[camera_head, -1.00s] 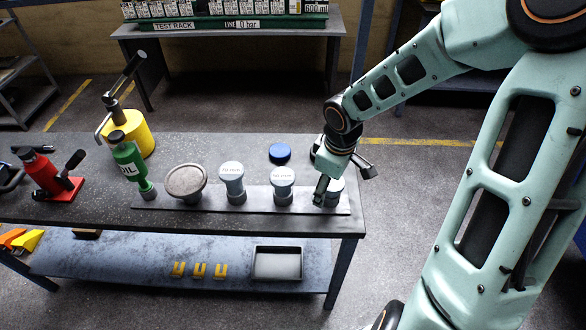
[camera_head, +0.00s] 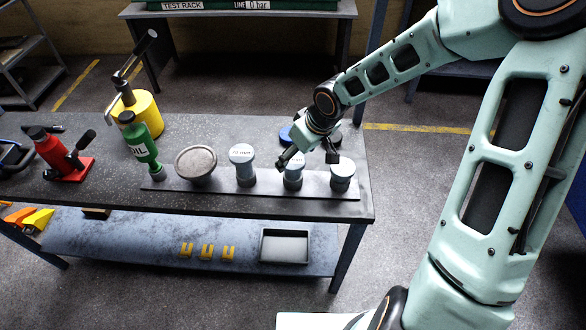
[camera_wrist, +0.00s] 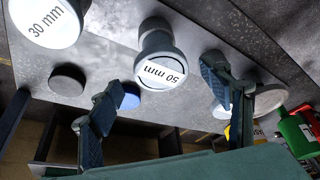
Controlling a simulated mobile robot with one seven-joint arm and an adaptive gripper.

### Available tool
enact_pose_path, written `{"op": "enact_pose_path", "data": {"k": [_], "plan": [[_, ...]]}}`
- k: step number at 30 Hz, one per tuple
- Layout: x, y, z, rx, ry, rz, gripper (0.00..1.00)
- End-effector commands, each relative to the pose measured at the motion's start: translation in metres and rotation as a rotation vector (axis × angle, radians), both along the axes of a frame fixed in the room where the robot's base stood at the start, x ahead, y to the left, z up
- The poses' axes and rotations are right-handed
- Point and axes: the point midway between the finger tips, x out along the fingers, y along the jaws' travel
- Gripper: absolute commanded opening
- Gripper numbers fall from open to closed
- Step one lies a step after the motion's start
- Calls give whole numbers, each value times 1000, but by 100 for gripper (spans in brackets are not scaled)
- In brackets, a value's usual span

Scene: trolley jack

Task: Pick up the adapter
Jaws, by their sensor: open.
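Several grey adapters with round white labelled tops stand upright on a flat strip on the bench. The 50 mm adapter (camera_head: 293,183) is partly behind my gripper; its label reads clearly in the wrist view (camera_wrist: 160,72). The 30 mm adapter (camera_head: 341,172) stands to its right and also shows in the wrist view (camera_wrist: 42,20). Another adapter (camera_head: 242,165) stands to its left. My gripper (camera_head: 309,159) is open and empty above the 50 mm adapter. In the wrist view, its fingers (camera_wrist: 163,97) are spread, with that adapter showing beyond the gap.
A wide grey saddle (camera_head: 196,165), a green oil bottle (camera_head: 140,143), a yellow cylinder (camera_head: 143,113) and a red jack (camera_head: 50,152) stand to the left. A blue disc (camera_head: 285,133) lies behind my gripper. The lower shelf holds a tray (camera_head: 284,260) and yellow pieces.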

Motion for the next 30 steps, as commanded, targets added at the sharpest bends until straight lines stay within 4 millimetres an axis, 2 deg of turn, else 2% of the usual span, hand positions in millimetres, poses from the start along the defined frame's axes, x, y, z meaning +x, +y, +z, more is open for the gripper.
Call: {"op": "enact_pose_path", "data": {"k": [1, 6, 16, 30], "plan": [[0, 4, -10, 0, 2, 5, 71], [6, 10, -31, -1, 2, 4, 71], [8, 11, -36, -1, 2, 2, 71], [8, 11, -36, -1, 2, 2, 21]]}}
